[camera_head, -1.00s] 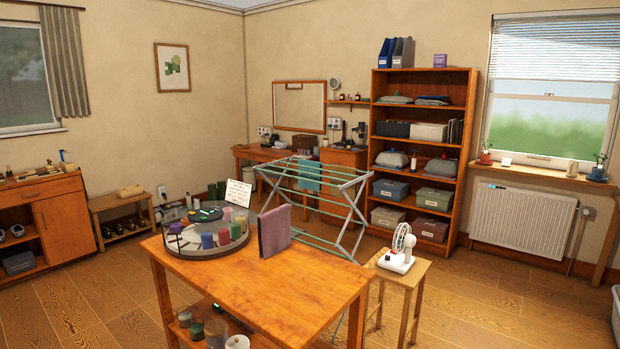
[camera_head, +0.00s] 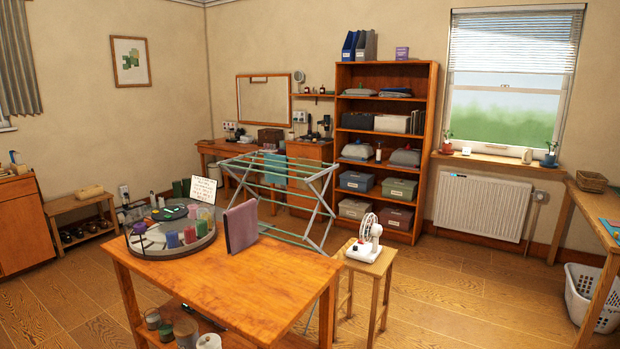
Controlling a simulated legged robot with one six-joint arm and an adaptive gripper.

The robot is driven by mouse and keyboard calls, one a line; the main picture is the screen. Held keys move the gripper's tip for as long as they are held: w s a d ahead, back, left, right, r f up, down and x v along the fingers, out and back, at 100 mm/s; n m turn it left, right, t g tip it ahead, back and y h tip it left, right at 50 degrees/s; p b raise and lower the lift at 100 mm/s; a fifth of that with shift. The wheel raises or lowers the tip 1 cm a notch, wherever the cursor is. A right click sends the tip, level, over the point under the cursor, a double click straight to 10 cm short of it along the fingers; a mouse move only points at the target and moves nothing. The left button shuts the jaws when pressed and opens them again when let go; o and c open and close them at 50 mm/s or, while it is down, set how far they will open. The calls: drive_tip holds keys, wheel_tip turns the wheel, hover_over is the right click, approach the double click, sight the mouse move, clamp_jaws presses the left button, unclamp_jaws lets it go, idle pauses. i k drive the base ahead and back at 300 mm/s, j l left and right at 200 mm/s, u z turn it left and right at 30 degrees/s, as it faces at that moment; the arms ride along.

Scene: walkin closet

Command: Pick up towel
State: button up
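A teal cloth that looks like a towel (camera_head: 271,169) hangs over the bars of a folding drying rack (camera_head: 321,190), beyond the wooden table in the middle of the room. Part of the cloth is hidden by the rack's bars. A flat purple thing (camera_head: 241,226) stands upright on the table; I cannot tell whether it is folded cloth or a book. My gripper is not in view.
The wooden table (camera_head: 250,285) stands in front, with a round tray (camera_head: 145,246) of candles. A stool (camera_head: 369,262) with a white fan (camera_head: 364,241) stands right of it. A laundry basket (camera_head: 594,299) is at far right. The floor between stool and basket is clear.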

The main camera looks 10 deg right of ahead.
sight(269, 178)
drive_tip(key=i+l+z, duration=1.05)
drive_tip(key=i, duration=0.15)
drive_tip(key=i+z, duration=0.35)
drive_tip(key=i+j+z, duration=0.1)
drive_tip(key=i+z, duration=0.15)
drive_tip(key=i, duration=1.25)
drive_tip(key=i+u, duration=0.45)
drive_tip(key=i, duration=0.25)
drive_tip(key=i+l+u, duration=0.25)
drive_tip(key=i+u, duration=0.15)
drive_tip(key=i, duration=0.3)
drive_tip(key=i+j+u, duration=0.1)
drive_tip(key=i+u, duration=0.35)
drive_tip(key=i, duration=0.4)
drive_tip(key=i+l+u, duration=0.15)
drive_tip(key=i+u, duration=0.35)
drive_tip(key=i, duration=0.35)
drive_tip(key=i+j+u, duration=0.15)
drive_tip(key=i+u, duration=0.3)
drive_tip(key=i+l+u, duration=0.1)
drive_tip(key=i+u, duration=0.3)
drive_tip(key=i, duration=0.2)
drive_tip(key=i+l+u, duration=0.2)
drive_tip(key=i+u, duration=0.25)
drive_tip(key=i+j+u, duration=0.1)
drive_tip(key=i+u, duration=0.75)
drive_tip(key=u, duration=0.15)
drive_tip(key=i+l+u, duration=0.3)
drive_tip(key=u, duration=0.15)
drive_tip(key=i, duration=0.15)
